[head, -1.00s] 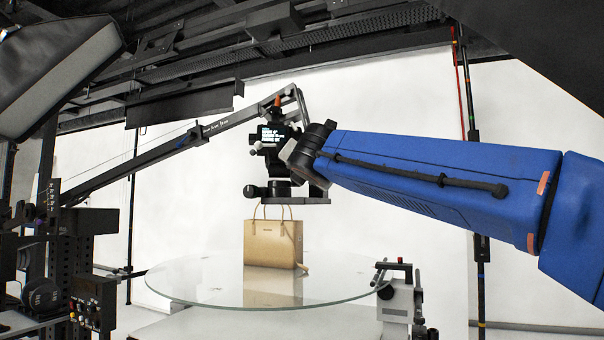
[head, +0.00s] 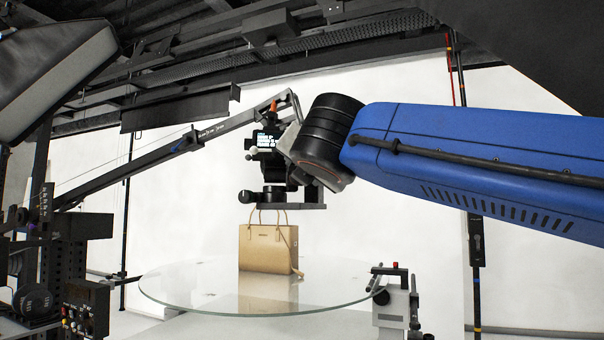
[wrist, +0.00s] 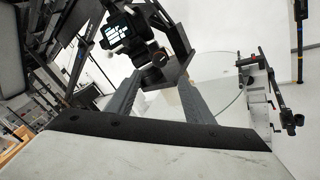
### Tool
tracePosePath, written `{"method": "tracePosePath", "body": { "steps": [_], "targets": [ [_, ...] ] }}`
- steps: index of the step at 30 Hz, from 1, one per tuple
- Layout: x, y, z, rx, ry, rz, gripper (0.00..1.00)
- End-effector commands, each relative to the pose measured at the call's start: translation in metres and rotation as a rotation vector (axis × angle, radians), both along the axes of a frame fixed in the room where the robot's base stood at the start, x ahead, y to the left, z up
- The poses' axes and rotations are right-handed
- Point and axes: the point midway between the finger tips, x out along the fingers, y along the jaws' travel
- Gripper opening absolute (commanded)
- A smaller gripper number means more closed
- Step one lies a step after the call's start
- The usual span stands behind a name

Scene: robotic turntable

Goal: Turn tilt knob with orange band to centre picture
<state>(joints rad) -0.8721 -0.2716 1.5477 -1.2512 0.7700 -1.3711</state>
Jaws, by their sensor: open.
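A black camera rig (head: 267,142) with a lit screen hangs from the boom's end, above a tan handbag (head: 266,249). The rig's lit screen (wrist: 117,28) also shows at the upper left of the wrist view. A black knob (head: 245,196) sticks out left of the rig's lower head; I cannot make out an orange band on it. A small orange piece (head: 274,105) shows at the boom's end, above the screen. My gripper (wrist: 162,78) is open, its two grey fingers apart just below the rig in the wrist view. In the head view my wrist hides the fingers.
The handbag stands on a round glass turntable (head: 190,299). The long boom (head: 150,166) reaches in from the left. A black and white stand (head: 398,300) with a red-topped part is at the turntable's right. A control box (head: 85,307) is at lower left.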

Motion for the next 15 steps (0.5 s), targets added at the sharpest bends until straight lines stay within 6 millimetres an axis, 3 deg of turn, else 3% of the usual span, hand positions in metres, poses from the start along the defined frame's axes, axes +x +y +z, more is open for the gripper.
{"method": "tracePosePath", "body": {
  "steps": [6,15],
  "targets": [
    [-0.021,-0.003,0.000,0.000,0.000,0.001,0.48],
    [-0.025,-0.004,0.000,0.000,0.000,0.000,0.48]
  ]
}}
